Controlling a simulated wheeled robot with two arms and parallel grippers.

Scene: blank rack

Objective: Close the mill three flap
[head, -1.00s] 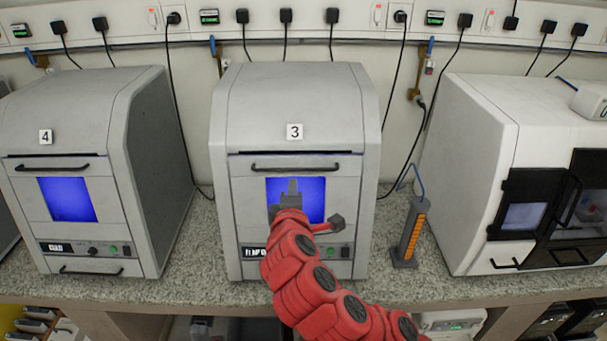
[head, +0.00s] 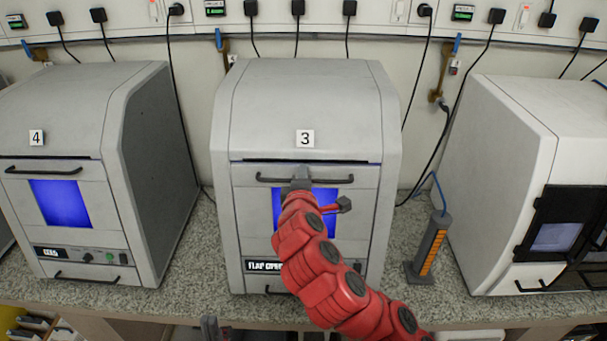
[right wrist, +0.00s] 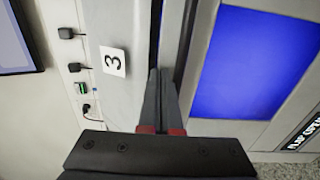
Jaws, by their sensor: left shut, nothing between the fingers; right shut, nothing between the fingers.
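Mill three (head: 305,95) is the grey box marked 3 in the middle of the head view. Its front flap (head: 247,215) has a blue window and a black bar handle (head: 345,180). A dark gap runs along the flap's top edge, and the display (head: 262,266) reads FLAP OPEN. My right gripper (head: 300,173) is at the handle's middle, shut and empty; contact is unclear. In the right wrist view its closed fingers (right wrist: 160,75) point along the gap beside the blue window. My left gripper (head: 209,322) shows only as grey tips at the bottom edge, shut.
Mill four (head: 85,110) stands to the left, and a white machine (head: 510,150) with black doors to the right. An orange and grey upright device (head: 430,250) stands on the speckled bench (head: 180,305) right of mill three. Cables hang behind.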

